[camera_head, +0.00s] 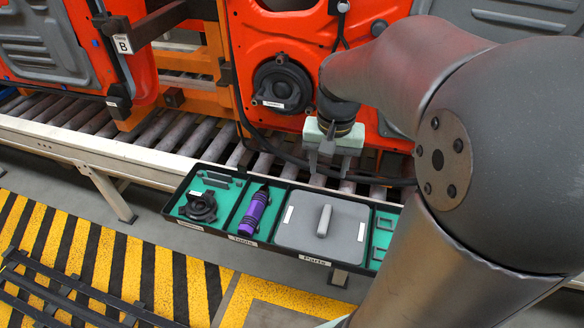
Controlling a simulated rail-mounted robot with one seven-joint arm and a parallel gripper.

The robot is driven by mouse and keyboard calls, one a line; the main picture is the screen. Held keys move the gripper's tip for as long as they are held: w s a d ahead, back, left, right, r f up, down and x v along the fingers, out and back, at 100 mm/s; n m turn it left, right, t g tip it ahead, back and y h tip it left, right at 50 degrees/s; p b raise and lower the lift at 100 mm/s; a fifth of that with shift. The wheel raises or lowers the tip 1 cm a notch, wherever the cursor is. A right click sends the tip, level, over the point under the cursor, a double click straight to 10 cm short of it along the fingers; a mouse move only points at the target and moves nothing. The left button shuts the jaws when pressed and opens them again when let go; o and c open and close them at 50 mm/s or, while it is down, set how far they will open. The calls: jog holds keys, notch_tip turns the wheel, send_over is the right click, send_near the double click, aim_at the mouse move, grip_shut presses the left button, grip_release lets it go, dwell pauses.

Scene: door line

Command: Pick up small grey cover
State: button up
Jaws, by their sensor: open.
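A small grey cover (345,241) lies flat in the parts compartment of the black tray (265,245). It is a rounded rectangular panel with a raised light grey handle in its middle and a white label near its left edge. My gripper (329,168) is above and behind the cover, in front of the orange door. Its fingers point down, apart, with nothing between them. The cover and gripper do not touch, and the cover's top is mostly in plain view.
Orange doors (290,60) hang behind, over a roller conveyor (180,135). A black rack (70,295) stands over the striped floor at lower left.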

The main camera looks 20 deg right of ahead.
jog(key=m+b, duration=0.1)
jog(key=b, duration=0.1)
send_over(325, 218)
notch_tip(325, 218, down, 5)
jog(key=f, duration=0.3)
jog(key=f+b, duration=0.1)
jog(key=f, duration=0.7)
jog(key=shift+w+d+f, duration=0.1)
jog(key=shift+d+f, duration=0.1)
jog(key=shift+d, duration=0.1)
jog(key=shift+a+f+b, duration=0.15)
jog(key=shift+f+b, duration=0.1)
jog(key=shift+f, duration=1.05)
jog(key=shift+a+f+b, duration=0.1)
jog(key=shift+f+b, duration=0.15)
jog(key=shift+f, duration=1)
jog(key=shift+f, duration=0.25)
grip_shut()
